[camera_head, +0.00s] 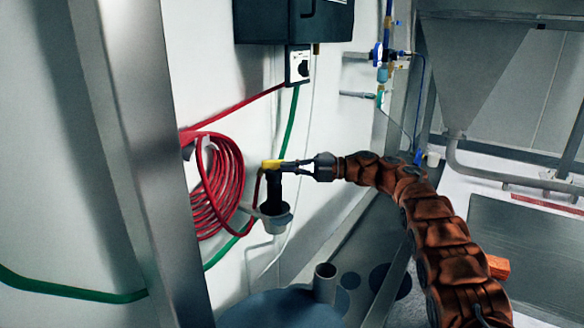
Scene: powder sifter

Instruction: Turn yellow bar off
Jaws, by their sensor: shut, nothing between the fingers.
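The yellow bar (271,164) is a short yellow handle on top of a black fitting (272,190), left of the picture's middle. The black fitting stands upright in a grey cup-like part (274,222) beside the wall. My gripper (287,167) comes in from the right at the end of my brown-covered arm. Its fingers are shut and empty, with the tips right beside the yellow bar's right end. I cannot tell whether they touch the bar.
A coiled red hose (218,190) hangs on the wall at left. A green hose (75,293) runs behind a metal post (125,130). A blue drum (270,312) with a grey pipe stub (325,284) stands below. A dark box (290,20) hangs above; a steel hopper (470,70) stands at right.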

